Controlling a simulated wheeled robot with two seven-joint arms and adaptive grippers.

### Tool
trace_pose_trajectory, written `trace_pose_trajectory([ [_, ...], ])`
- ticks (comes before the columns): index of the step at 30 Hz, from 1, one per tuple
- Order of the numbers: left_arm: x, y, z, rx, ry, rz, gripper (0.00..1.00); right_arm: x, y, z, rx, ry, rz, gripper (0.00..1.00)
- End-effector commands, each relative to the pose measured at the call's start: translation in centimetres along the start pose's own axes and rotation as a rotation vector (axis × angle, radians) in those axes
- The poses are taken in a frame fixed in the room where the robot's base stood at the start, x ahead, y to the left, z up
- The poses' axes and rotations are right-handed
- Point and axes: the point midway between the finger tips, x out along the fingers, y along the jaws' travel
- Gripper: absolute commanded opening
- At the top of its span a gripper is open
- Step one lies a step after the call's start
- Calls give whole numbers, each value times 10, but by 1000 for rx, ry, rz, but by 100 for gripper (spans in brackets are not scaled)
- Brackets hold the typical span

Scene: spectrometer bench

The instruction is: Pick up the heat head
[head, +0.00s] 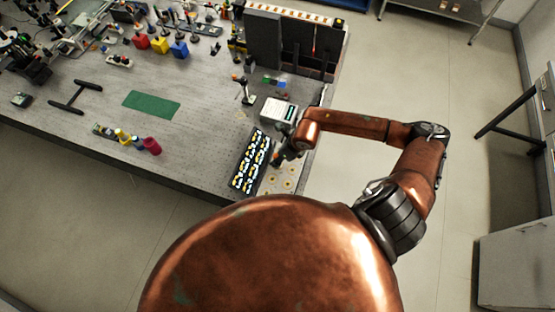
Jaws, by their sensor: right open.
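My right gripper (279,159) is open, low over the right part of the bench, at the right edge of a black tray (237,187) filled with small white, yellow and blue pieces. Its fingers are small and dark here, and I cannot tell whether they touch anything. I cannot make out for certain which thing is the heat head; the gripper and wrist may hide part of it. My left gripper is not in view.
A white-topped device (279,110) stands just behind my right gripper. Dark upright panels (263,40) stand at the back. A green mat (152,104) and a row of small coloured items (151,145) lie left. The grey bench (205,125) is bare between them.

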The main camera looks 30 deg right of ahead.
Motion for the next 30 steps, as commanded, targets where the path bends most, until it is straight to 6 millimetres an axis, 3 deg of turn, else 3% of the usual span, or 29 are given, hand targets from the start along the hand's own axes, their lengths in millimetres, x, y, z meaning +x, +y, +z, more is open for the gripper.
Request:
trace_pose_trajectory([
  [5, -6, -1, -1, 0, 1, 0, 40, 16, -1, 0, 2, -1, 0, 45],
  [12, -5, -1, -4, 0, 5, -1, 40, 18, -2, -2, 3, -1, -1, 45],
  [30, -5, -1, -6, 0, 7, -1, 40, 17, -2, -1, 4, -1, -1, 3],
])
